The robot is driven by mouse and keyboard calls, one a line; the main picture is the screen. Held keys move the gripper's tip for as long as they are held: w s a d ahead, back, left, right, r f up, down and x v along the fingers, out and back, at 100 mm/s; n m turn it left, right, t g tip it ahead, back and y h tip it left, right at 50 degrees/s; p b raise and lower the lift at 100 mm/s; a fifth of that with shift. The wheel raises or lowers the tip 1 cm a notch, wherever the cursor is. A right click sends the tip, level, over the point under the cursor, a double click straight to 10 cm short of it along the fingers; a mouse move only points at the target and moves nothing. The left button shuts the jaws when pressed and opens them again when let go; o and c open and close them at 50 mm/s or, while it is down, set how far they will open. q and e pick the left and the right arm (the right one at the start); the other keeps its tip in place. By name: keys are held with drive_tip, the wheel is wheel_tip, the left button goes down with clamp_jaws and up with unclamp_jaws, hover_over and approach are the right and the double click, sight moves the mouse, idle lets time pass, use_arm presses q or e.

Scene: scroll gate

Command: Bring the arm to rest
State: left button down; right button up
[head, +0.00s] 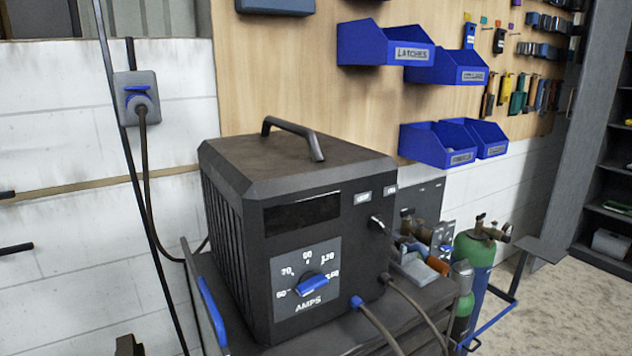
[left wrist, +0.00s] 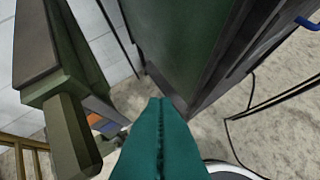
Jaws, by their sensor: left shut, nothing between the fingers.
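My left gripper (left wrist: 162,102) shows in the left wrist view as two teal fingers pressed together along a seam, with nothing between them. It points toward a dark panel (left wrist: 195,45) and the speckled floor, apart from both as far as I can tell. I cannot clearly make out my left gripper in the head view. My right gripper is in neither view. A dark welding machine (head: 330,230) with a blue AMPS knob (head: 312,284) stands in the middle of the head view.
The machine stands on a cart (head: 410,315) with cables at its front. A green gas cylinder (head: 475,250) stands to its right. Blue bins (head: 385,45) hang on the wooden wall panel. A plugged wall socket (head: 138,98) is at left. Open floor (head: 570,305) lies at right.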

use_arm(q)
drive_tip(key=s+d+m+g, duration=0.15)
drive_tip(key=s+g, duration=0.35)
drive_tip(key=s, duration=0.6)
wheel_tip(320, 180, down, 26)
drive_tip(key=s+a+f+g, duration=0.2)
drive_tip(key=s+f, duration=1.4)
drive_tip(key=shift+s+a+f, duration=0.2)
drive_tip(key=shift+s+a, duration=0.15)
drive_tip(key=shift+s, duration=0.05)
